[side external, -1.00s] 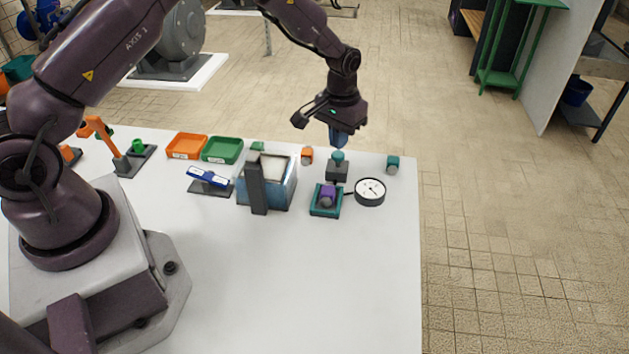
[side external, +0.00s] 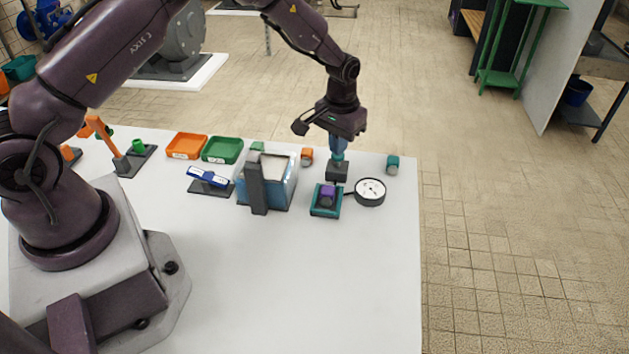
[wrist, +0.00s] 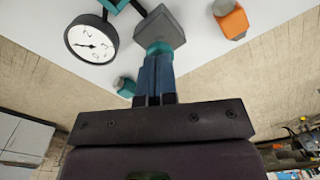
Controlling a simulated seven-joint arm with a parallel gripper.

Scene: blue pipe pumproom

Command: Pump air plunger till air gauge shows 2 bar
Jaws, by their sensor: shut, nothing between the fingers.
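The air plunger is a dark grey block (side external: 336,173) with a teal knob (side external: 338,157) on top, near the table's far right. My gripper (side external: 337,152) points straight down at the knob, its blue fingers shut with nothing between them. In the wrist view the fingertips (wrist: 157,58) meet the teal knob (wrist: 159,47), with the grey block (wrist: 160,26) beyond. Whether they press it firmly I cannot tell. The round white air gauge (side external: 370,191) with a black rim lies right of the plunger. It also shows in the wrist view (wrist: 91,40); its needle is too small to read surely.
A purple part sits on a teal base (side external: 325,211) just in front of the plunger. An orange knob (side external: 307,157) and a teal knob (side external: 392,165) stand either side. A blue-sided box (side external: 281,190) stands to the left. The front of the white table (side external: 310,290) is clear.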

